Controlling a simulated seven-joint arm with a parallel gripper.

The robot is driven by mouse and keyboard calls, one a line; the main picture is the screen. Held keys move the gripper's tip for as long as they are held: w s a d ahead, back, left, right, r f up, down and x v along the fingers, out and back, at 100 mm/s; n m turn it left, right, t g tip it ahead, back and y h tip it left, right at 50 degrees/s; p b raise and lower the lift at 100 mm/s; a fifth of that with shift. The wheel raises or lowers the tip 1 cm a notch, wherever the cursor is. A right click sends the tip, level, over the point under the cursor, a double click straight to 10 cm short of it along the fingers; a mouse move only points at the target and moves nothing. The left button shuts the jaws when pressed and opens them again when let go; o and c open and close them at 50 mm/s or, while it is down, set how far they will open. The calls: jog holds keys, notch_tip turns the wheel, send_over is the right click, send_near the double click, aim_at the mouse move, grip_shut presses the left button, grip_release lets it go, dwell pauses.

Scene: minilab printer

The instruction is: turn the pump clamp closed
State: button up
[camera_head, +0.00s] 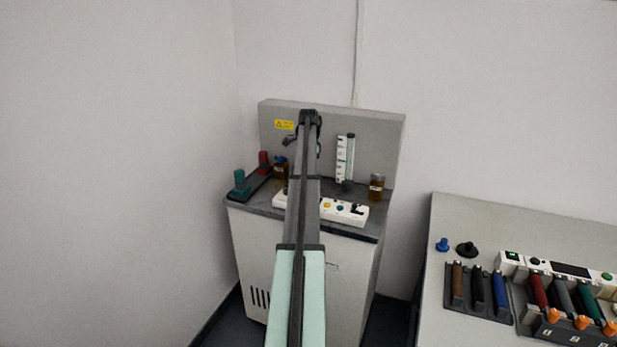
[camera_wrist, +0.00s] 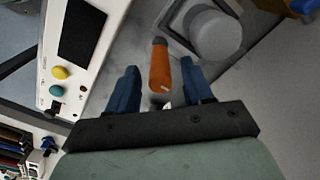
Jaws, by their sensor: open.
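In the wrist view an orange handle (camera_wrist: 161,77), which looks like the pump clamp's lever, stands between the two blue fingers of my gripper (camera_wrist: 159,66). The fingers are apart, with a visible gap on each side of the handle. The handle's upper end is dark and points toward the top of the picture. A round grey cap (camera_wrist: 217,37) on a grey block lies just beyond it to the right. In the head view my arm covers the middle of the grey machine (camera_head: 275,275), so the handle and my fingertips cannot be made out there.
A white control panel (camera_wrist: 95,35) with a dark screen and coloured buttons is left of my fingers. On the machine top stand an amber bottle (camera_head: 376,187) and a teal-handled piece (camera_head: 240,180). A bench (camera_head: 480,215) with coloured handles is at the right.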

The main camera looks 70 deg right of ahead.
jog(key=shift+f, duration=1.9)
jog(key=shift+c, duration=0.5)
grip_shut()
